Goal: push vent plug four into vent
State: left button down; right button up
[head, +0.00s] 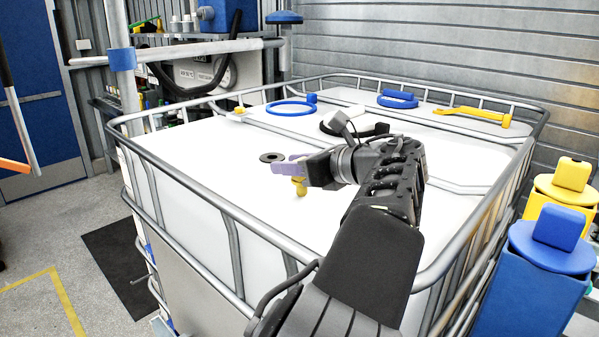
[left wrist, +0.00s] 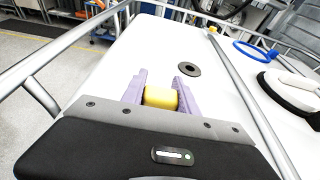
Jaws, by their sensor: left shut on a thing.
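A yellow plug (head: 300,187) is held between the purple fingertips of my left gripper (head: 283,167), above the white top of the tank (head: 210,170). In the left wrist view the yellow plug (left wrist: 160,97) sits between both fingers of the left gripper (left wrist: 160,85). A dark round vent ring (head: 272,157) with a hole lies on the white top, just behind and left of the fingertips. The vent ring also shows in the left wrist view (left wrist: 189,70), ahead and to the right of the plug, apart from it. The plug's lower end is hidden in the left wrist view. My right gripper is not seen.
A grey tube rail (head: 235,213) runs around the tank top. Farther back lie a blue ring (head: 291,107), a white and black item (head: 345,124), a blue handle (head: 398,99) and a yellow tool (head: 473,115). Blue (head: 545,275) and yellow bins stand at right.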

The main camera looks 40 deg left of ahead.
pick_arm(q)
jog(key=shift+r, duration=0.1)
notch_tip(320, 180, up, 10)
dwell(0.6)
dwell(0.5)
